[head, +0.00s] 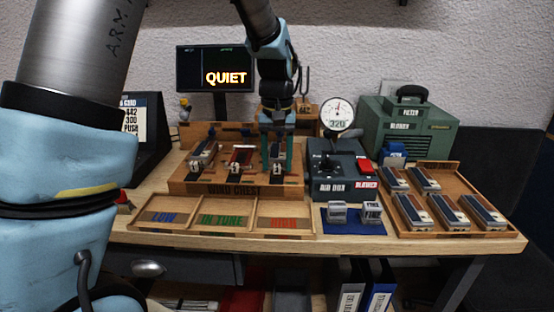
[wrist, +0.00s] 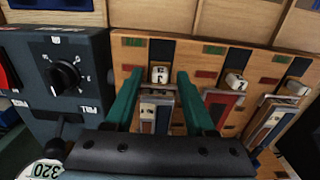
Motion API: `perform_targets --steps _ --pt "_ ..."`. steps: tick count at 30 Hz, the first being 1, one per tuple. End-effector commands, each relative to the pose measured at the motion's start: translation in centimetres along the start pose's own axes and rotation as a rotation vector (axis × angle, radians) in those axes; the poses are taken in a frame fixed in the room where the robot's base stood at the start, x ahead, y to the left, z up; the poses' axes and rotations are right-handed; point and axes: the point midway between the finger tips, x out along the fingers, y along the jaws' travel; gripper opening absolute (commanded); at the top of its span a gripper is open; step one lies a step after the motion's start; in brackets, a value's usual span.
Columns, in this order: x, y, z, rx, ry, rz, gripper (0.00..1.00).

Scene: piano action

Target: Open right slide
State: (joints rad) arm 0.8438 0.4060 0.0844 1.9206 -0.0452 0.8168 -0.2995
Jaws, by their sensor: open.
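The wooden wind chest (head: 225,188) carries three slides in a row, each with a pale lettered knob. The right slide's knob (head: 277,169) is at the chest's right end; in the wrist view this knob (wrist: 160,74) is the leftmost. My gripper (head: 277,158) is over the right slide, pointing down. In the wrist view, my gripper (wrist: 156,80) is open, with one green finger on each side of the knob. I cannot tell whether the fingers touch it. A reed block (wrist: 157,110) lies between the fingers, partly hidden by the gripper body.
The air box (head: 340,168) with a dial gauge (head: 337,116) stands close on the right. The other two slides hold a red block (head: 240,156) and a pale block (head: 203,153). A three-part sorting tray (head: 185,217) lies in front; a tray (head: 487,193) of blocks is far right.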

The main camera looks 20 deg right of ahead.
Motion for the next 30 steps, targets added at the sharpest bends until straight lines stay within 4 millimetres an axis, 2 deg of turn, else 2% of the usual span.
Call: perform_targets --steps 8,22,30 --pt "0.11 -0.01 0.01 0.0 0.0 0.0 0.54" --pt "0.08 -0.01 0.01 0.0 0.0 0.0 0.01" --pt "0.07 -0.02 0.01 0.0 0.0 0.0 0.0"
